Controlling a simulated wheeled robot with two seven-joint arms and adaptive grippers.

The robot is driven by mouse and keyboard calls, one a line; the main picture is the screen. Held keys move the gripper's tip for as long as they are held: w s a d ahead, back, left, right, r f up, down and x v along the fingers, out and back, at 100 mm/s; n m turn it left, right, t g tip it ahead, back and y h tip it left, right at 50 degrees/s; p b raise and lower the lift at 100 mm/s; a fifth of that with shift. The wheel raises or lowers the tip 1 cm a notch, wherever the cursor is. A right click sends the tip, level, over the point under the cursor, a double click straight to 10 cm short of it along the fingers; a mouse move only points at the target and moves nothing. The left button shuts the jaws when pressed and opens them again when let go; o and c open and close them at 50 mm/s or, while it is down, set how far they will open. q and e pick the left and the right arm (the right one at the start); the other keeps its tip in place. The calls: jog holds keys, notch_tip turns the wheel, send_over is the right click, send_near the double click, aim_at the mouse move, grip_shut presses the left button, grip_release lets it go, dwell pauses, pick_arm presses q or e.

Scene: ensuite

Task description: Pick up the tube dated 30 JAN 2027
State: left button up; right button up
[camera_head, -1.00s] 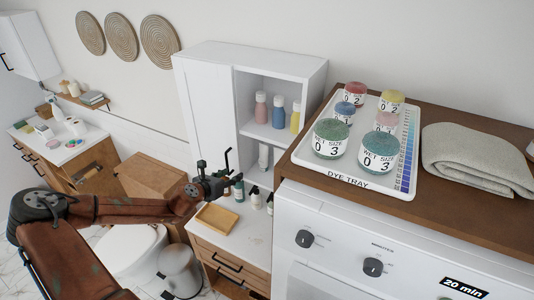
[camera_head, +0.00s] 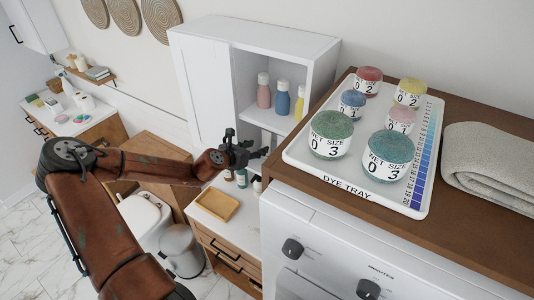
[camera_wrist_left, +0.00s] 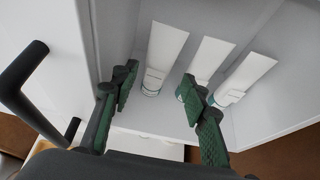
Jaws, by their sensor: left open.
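Three white tubes stand side by side inside a white compartment in the left wrist view: a left tube (camera_wrist_left: 163,55), a middle tube (camera_wrist_left: 208,62) and a right tube (camera_wrist_left: 246,75). Their small print is too small to read, so I cannot tell which one is dated 30 JAN 2027. My left gripper (camera_wrist_left: 158,88) is open and empty; the left tube shows between its fingers, apparently beyond the tips. In the head view the left gripper (camera_head: 240,152) is at the lower opening of the white cabinet (camera_head: 203,85), and the tubes cannot be made out. My right gripper is not in view.
Pink, blue and yellow bottles (camera_head: 282,104) stand on the shelf above. The dye tray (camera_head: 318,178) with several jars sits on the wooden top to the right, beside a folded towel (camera_head: 490,165). Small bottles and a wooden tray (camera_head: 212,204) are below the gripper. A black handle (camera_wrist_left: 30,90) is at left.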

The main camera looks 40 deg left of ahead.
aim_at(265, 142)
pick_arm(q)
jog(key=b+x, duration=0.3)
jog(key=x, duration=0.1)
jog(key=shift+w+a+b, duration=0.15)
jog(key=shift+w+b, duration=0.1)
jog(key=shift+b, duration=0.05)
jog(key=shift+w+f, duration=0.1)
jog(key=shift+w, duration=0.55)
jog(key=shift+c, duration=0.2)
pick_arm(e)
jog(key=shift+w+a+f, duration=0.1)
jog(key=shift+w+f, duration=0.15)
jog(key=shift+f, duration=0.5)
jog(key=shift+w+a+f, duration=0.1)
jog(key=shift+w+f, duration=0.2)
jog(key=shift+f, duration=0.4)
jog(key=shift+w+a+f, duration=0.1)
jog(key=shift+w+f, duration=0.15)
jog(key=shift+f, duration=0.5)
pick_arm(q)
jog(key=shift+b, duration=0.3)
jog(key=c, duration=0.9)
jog(key=shift+c, duration=0.6)
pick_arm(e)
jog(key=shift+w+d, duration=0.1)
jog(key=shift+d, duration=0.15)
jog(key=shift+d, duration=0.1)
